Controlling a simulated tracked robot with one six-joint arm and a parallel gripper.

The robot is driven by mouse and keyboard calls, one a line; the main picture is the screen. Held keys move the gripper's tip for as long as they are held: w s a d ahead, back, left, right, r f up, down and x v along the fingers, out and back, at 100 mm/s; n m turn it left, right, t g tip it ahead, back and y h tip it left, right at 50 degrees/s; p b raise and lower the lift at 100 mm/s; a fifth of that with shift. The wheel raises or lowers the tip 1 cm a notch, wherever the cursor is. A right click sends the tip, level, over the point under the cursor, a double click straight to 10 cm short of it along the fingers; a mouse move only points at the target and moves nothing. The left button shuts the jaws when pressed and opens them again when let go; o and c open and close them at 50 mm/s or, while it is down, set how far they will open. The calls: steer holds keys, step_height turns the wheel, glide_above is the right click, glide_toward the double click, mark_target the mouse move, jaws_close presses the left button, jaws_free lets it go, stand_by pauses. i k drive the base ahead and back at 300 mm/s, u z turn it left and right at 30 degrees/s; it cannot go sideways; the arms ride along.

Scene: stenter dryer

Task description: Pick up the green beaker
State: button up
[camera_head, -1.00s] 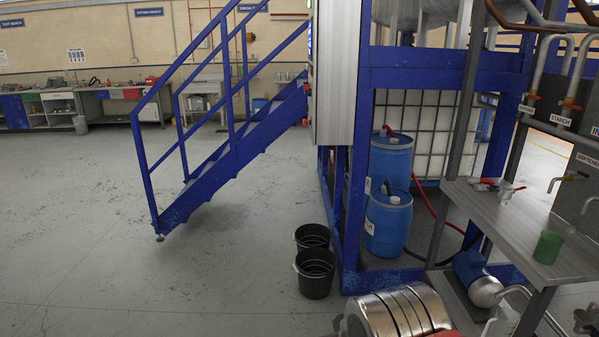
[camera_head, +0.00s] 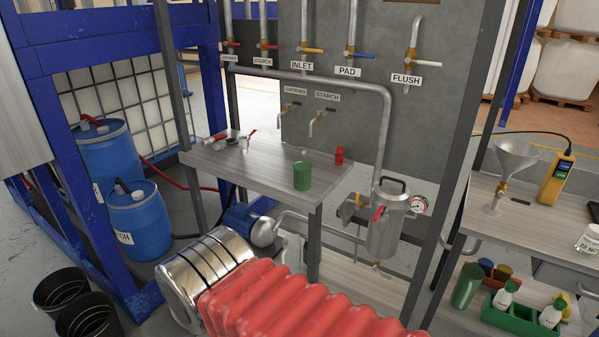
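The green beaker (camera_head: 302,176) stands upright near the front edge of a grey steel table (camera_head: 240,168), right of its middle. Nothing touches the beaker, and its front faces me unobstructed. A second, taller green container (camera_head: 466,286) stands tilted on the lower shelf of the right bench. My gripper is not in view, so its state does not show.
A small red object (camera_head: 339,155) stands behind and right of the beaker. Small fittings (camera_head: 228,141) lie at the table's left end. Taps (camera_head: 319,118) hang over its back. A metal filter vessel (camera_head: 386,222) stands to the right. Blue drums (camera_head: 138,222) and black buckets (camera_head: 62,290) are left.

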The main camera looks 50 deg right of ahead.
mark_target(302, 177)
steer(key=z, duration=0.4)
steer(key=i, duration=0.6)
steer(key=z, duration=0.6)
steer(key=i, duration=0.7)
steer(key=z, duration=0.05)
